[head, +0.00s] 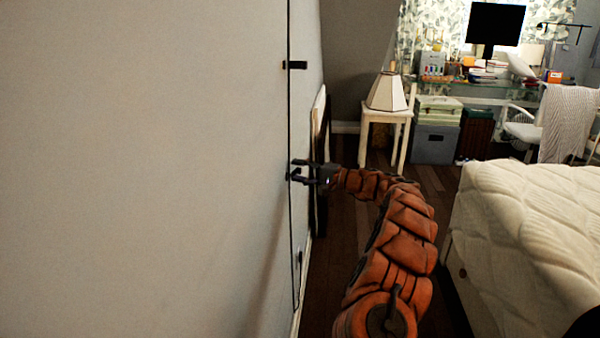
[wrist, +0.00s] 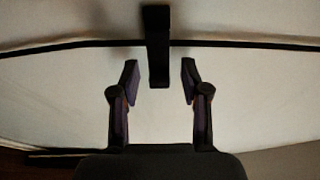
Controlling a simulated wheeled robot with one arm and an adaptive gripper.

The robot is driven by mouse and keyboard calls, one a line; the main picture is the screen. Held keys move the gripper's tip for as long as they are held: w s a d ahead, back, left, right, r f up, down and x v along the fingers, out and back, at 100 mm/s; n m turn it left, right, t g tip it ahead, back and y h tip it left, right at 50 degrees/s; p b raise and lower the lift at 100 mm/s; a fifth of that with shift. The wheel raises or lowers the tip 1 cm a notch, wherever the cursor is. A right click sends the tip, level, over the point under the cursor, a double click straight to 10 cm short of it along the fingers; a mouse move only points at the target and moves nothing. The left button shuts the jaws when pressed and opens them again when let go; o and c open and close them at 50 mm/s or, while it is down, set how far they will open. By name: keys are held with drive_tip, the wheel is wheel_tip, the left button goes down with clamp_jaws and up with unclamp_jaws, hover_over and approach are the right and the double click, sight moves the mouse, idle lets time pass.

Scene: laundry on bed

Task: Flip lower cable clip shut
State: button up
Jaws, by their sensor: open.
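The black cable (head: 290,120) runs vertically down the pale wall in the head view. The upper clip (head: 295,65) is a small dark bar on it. My gripper (head: 301,170) is at the wall farther down the cable, its two fingers apart. The lower clip is hard to separate from the dark fingers there. In the wrist view the lower clip (wrist: 157,45) is a black bar across the cable (wrist: 225,44). Its near end lies between the open fingertips of my gripper (wrist: 160,76), with a gap on each side. I cannot tell whether its flap is open.
The wall (head: 140,170) fills the left side. A dark-edged panel (head: 319,130) leans near the wall beyond my gripper. A bed (head: 530,215) stands at right, with dark wooden floor (head: 345,225) between. A white stool with a lamp (head: 387,92) and a desk are farther back.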

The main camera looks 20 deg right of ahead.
clamp_jaws()
idle(0.3)
drive_tip(key=shift+w+n+g+y+p, duration=0.3)
drive_tip(key=shift+n+g+y+p, duration=0.25)
drive_tip(key=shift+p, duration=0.2)
drive_tip(key=shift+w+r+g+p, duration=0.1)
drive_tip(key=shift+r+g+p, duration=0.05)
drive_tip(key=shift+g+p, duration=0.15)
drive_tip(key=shift+n+y, duration=0.25)
drive_tip(key=shift+a+n+g+p, duration=0.2)
drive_tip(key=shift+n+g+p, duration=0.1)
drive_tip(key=shift+g+p, duration=0.1)
unclamp_jaws()
